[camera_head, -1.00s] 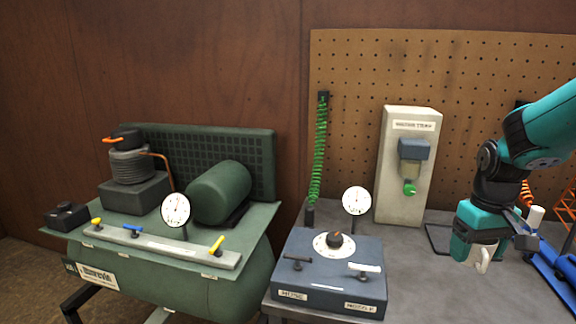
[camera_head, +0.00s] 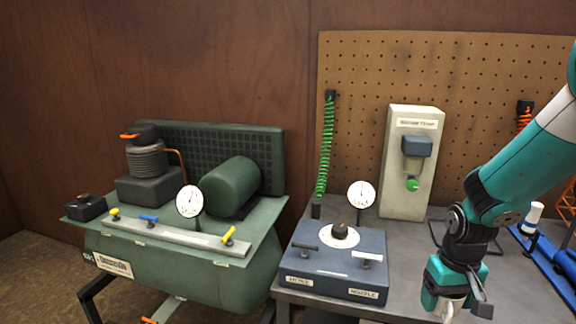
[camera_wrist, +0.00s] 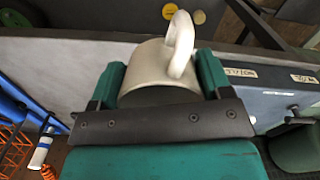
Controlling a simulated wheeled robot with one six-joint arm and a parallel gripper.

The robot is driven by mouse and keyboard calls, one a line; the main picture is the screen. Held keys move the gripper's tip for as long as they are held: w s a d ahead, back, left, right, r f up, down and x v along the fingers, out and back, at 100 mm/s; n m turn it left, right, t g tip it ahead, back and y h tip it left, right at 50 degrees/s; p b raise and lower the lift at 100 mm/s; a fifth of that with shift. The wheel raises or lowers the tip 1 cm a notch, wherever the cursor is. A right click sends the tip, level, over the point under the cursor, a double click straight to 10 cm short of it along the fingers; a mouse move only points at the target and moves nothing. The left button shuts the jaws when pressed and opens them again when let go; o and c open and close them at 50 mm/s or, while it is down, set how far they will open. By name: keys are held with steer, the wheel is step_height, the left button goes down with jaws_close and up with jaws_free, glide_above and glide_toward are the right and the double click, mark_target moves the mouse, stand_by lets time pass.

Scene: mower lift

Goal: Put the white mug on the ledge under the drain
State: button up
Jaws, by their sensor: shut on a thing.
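The white mug (camera_wrist: 148,68) is held between the two fingers of my gripper (camera_wrist: 160,82) in the wrist view, its handle pointing up in that picture. In the head view my gripper (camera_head: 454,296) is low at the right, near the front of the bench, with a pale bit of the mug (camera_head: 452,307) showing under it. The water trap (camera_head: 408,165) on the bench has a green knob (camera_head: 412,185) at its lower end. An orange part (camera_head: 149,320) shows under the green compressor tank (camera_head: 180,275). I cannot tell which surface is the ledge.
A blue control box (camera_head: 333,262) with a gauge (camera_head: 361,194) stands on the grey bench (camera_head: 400,275), left of my gripper. The compressor stands further left. A blue rail (camera_head: 545,260) lies at the right. Dark floor shows beyond the bench edge in the wrist view.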

steer(key=s+a+f, duration=0.1)
steer(key=s+f, duration=0.2)
steer(key=f, duration=0.9)
steer(key=shift+a, duration=0.4)
steer(key=shift+a, duration=0.1)
